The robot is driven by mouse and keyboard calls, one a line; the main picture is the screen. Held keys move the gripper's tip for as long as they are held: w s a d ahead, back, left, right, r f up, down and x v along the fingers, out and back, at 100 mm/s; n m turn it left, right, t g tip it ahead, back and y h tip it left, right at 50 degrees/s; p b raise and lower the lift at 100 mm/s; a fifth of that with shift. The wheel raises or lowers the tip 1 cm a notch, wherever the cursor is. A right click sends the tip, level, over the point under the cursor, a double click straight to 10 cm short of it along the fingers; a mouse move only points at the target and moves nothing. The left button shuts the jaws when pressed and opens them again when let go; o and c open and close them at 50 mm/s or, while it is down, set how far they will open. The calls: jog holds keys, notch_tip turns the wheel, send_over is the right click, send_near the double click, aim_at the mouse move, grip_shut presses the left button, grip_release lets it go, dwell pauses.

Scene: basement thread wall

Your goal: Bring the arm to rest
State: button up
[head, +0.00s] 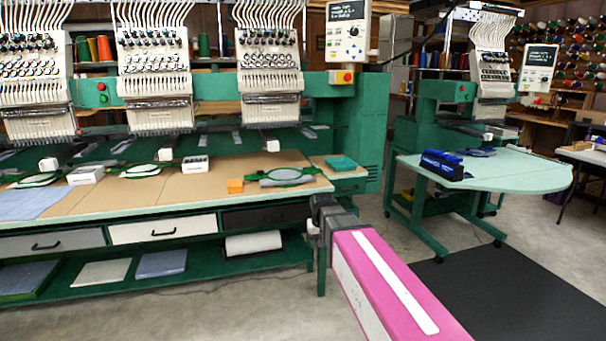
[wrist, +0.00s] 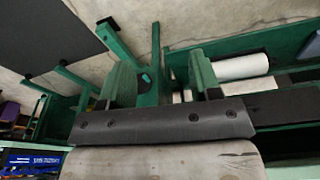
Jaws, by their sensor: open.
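My arm, with a pink and white link, reaches from the bottom right of the head view toward the front right corner of the long green embroidery bench (head: 130,250). My gripper (head: 324,212) is the dark block at its end, in front of that corner. In the wrist view my gripper (wrist: 160,78) shows two greenish fingers spread apart beyond a dark bolted bar. Nothing shows between them except the bench frame and floor behind. I cannot tell how close the fingers are to the bench edge.
An orange block (head: 235,186), a hoop with grey cloth (head: 287,177) and a teal box (head: 340,164) lie on the bench top. A white roll (head: 253,243) is on the shelf below. A side table (head: 500,172) holds a blue object (head: 441,164). A black mat (head: 500,285) covers open floor at right.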

jog(key=s+d+f+m+g, duration=0.1)
jog(key=s+d+f+g, duration=0.1)
jog(key=s+d+f, duration=1)
jog(key=s+f, duration=0.1)
jog(key=s, duration=0.2)
jog(key=shift+d, duration=0.3)
dwell(0.4)
